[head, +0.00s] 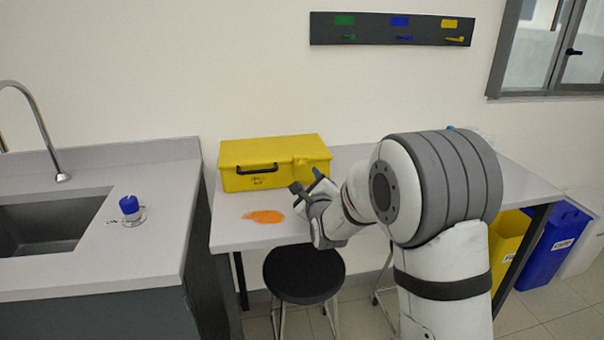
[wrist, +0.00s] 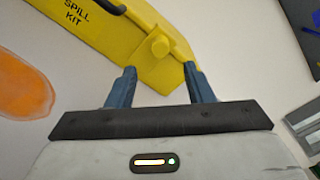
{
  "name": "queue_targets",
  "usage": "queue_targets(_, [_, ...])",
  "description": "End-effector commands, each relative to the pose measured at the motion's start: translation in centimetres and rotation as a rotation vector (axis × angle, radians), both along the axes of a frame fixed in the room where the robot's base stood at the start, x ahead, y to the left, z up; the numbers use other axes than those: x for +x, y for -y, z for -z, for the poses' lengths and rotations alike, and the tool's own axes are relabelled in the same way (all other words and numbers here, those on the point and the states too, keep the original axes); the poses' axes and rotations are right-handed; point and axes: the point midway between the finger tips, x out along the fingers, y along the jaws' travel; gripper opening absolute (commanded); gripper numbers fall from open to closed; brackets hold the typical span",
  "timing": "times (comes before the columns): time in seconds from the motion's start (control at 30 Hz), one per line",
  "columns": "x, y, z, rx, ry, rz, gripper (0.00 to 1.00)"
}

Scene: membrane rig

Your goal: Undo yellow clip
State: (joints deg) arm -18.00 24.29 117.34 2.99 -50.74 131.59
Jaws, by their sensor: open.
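A yellow box (head: 270,151) stands on the white bench, and the wrist view shows it marked SPILL KIT (wrist: 104,28). My gripper (head: 305,181) is in front of the box's right part. In the wrist view my gripper (wrist: 160,70) is open, with a blue-grey finger either side of the clip's lower part. I cannot tell whether either finger touches it. My fingers hide part of the clip in the head view.
An orange patch (head: 263,216) lies on the bench (head: 230,236), left of my gripper. A black stool (head: 304,274) stands below the front edge. A dark wall rack (head: 374,28) holds green, blue and yellow pieces. A sink (head: 42,222) is at left; bins stand at right.

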Motion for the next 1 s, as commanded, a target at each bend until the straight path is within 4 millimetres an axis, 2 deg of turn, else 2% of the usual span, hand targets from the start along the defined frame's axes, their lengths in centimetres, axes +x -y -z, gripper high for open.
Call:
queue_targets(0.17, [1.6,-0.7,0.0,0.036,0.01,-0.002,0.47])
queue_targets(0.4, [5.3,-1.7,0.0,0.033,0.009,-0.002,0.47])
queue_targets(0.53, [6.8,-2.1,-0.1,0.033,0.008,-0.001,0.47])
queue_targets(0.7, [7.6,-2.3,0.0,0.032,0.009,-0.001,0.47])
queue_targets(0.93, [7.6,-2.2,0.0,0.031,0.008,-0.001,0.47])
queue_targets(1.0, [7.6,-2.2,0.0,0.031,0.008,-0.001,0.42])
